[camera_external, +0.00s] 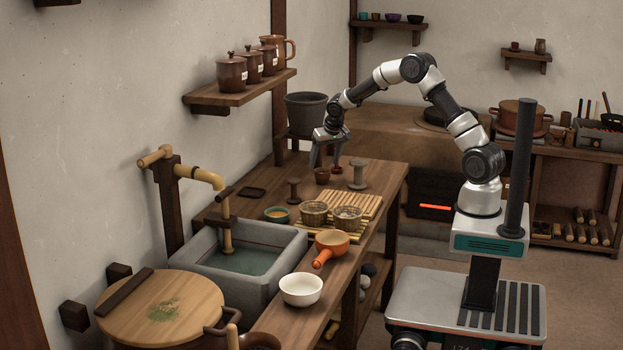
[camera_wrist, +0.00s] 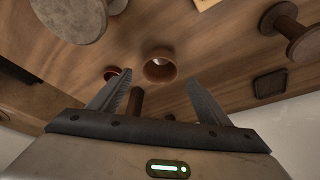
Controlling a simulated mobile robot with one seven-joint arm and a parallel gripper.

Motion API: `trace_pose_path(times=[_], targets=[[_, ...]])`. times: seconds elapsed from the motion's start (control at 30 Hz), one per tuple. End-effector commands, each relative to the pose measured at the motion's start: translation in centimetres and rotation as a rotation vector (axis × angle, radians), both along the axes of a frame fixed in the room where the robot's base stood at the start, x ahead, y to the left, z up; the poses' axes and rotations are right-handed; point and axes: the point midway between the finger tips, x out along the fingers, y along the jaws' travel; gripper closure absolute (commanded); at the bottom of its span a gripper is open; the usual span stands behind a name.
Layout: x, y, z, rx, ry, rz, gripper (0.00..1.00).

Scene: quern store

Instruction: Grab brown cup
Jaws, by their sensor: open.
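My gripper (camera_external: 326,160) hangs above the counter near the cup, fingers pointing down. In the wrist view my gripper (camera_wrist: 158,84) has its fingers spread wide with no cup between them. The cup appears apart from both fingers. The exact height between fingertips and cup is hard to tell.
A small red object (camera_wrist: 113,73) lies close left of the cup in the wrist view. A dark square tray (camera_external: 252,193), slatted mat (camera_external: 368,203) and stone sink (camera_external: 250,285) are nearby. A shelf (camera_external: 240,95) with jars is on the wall.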

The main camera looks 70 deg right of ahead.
Motion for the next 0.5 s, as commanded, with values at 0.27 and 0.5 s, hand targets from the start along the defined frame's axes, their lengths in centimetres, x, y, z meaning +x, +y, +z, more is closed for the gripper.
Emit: trace_pose_path(times=[0.27, 0.5], targets=[[0.3, -0.4, -2.2, 0.001, 0.002, 0.001, 0.29], [1.1, -1.2, -5.2, 0.0, 0.001, 0.001, 0.29]])
